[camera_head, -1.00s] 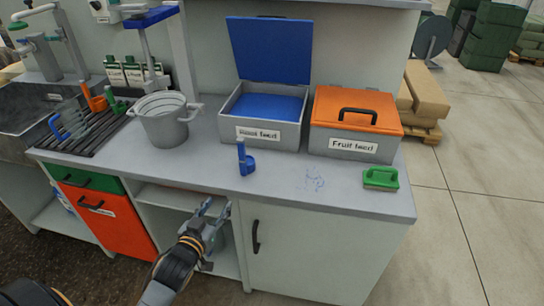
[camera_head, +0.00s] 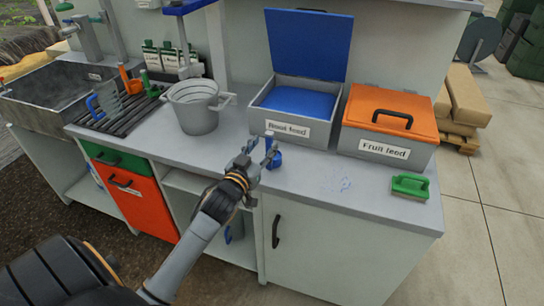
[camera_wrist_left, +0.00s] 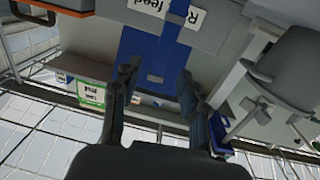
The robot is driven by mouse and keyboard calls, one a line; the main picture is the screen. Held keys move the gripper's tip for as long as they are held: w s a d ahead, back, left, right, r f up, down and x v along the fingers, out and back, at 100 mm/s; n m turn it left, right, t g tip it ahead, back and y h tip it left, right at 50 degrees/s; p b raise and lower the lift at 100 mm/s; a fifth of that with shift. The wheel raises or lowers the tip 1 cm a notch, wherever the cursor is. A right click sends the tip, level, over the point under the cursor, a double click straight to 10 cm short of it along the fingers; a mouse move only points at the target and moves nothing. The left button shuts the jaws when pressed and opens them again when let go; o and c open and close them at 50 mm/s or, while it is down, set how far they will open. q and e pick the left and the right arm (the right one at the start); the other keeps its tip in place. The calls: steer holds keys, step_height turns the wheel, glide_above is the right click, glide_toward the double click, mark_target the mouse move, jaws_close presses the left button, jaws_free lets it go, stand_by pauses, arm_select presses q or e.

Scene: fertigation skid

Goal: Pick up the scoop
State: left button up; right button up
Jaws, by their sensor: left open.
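The blue scoop (camera_head: 275,160) stands on the grey counter in front of the Root feed box, partly hidden by my left gripper (camera_head: 260,148). My left gripper is open, at the counter's front edge, with its fingertips close beside the scoop. In the left wrist view, a blue upright part, seemingly the scoop (camera_wrist_left: 158,62), shows between and beyond the open fingers (camera_wrist_left: 158,78). I cannot tell whether the fingers touch it. My right gripper is not in view.
Behind stands the open Root feed box (camera_head: 281,130) with blue contents. To its right are the orange-lidded Fruit feed box (camera_head: 385,150) and a green brush (camera_head: 410,186). A grey bucket (camera_head: 195,112) stands left. Blue specks lie on the clear counter at right.

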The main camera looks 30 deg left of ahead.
mark_target(268, 141)
arm_select(q)
steer(key=w, duration=0.4)
steer(key=shift+w+a+f, duration=0.1)
steer(key=shift+w+a, duration=0.2)
steer(key=shift+w, duration=0.05)
jaws_close()
